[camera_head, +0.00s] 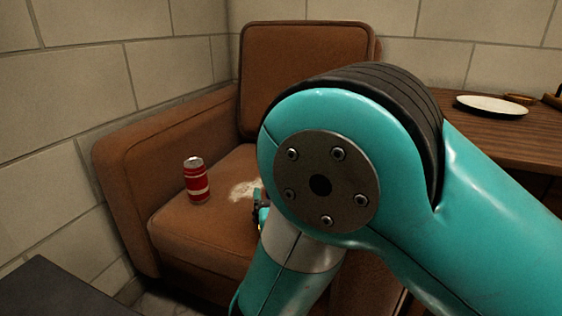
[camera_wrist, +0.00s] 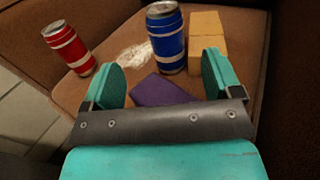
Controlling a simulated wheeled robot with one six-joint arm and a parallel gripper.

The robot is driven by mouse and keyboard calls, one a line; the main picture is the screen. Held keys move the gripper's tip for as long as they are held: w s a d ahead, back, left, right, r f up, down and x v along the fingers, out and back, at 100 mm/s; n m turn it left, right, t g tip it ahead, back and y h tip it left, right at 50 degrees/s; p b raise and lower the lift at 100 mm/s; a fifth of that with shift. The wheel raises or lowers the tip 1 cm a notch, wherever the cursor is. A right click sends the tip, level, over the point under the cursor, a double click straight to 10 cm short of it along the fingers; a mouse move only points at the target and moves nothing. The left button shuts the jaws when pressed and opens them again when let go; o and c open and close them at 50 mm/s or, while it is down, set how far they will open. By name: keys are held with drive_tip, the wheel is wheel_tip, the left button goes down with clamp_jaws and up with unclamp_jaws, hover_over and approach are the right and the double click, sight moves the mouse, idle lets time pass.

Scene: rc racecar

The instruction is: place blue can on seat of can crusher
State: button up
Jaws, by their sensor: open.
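The blue can (camera_wrist: 166,42) stands upright on the brown armchair seat in the wrist view, with silver bands and a silver top. My gripper (camera_wrist: 161,62) is open, its two teal fingers wide apart and nothing held between them. The can is ahead of the fingertips, roughly midway between them in the picture. In the head view my arm hides the blue can and most of my gripper; only a small dark part shows at the arm's left edge. I cannot make out a can crusher in either view.
A red can (camera_head: 195,180) stands on the brown armchair (camera_head: 200,232), left of a white powdery patch (camera_head: 245,188). Tan blocks (camera_wrist: 208,38) stand close right of the blue can; a purple flat thing (camera_wrist: 165,90) lies nearer. A wooden table (camera_head: 510,140) holds a white plate (camera_head: 492,105).

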drive_tip(key=w, duration=0.4)
drive_tip(key=shift+w+a+f, duration=0.1)
drive_tip(key=shift+w+a, duration=0.1)
drive_tip(key=shift+a, duration=0.05)
drive_tip(key=w, duration=0.1)
drive_tip(key=w+b, duration=0.1)
drive_tip(key=w, duration=0.1)
drive_tip(key=w+b, duration=0.1)
drive_tip(key=w, duration=0.1)
drive_tip(key=shift+w+a, duration=0.25)
drive_tip(key=shift+a, duration=0.05)
drive_tip(key=shift+w+a, duration=0.1)
drive_tip(key=shift+w, duration=0.3)
drive_tip(key=c, duration=1.1)
drive_tip(key=shift+o, duration=0.2)
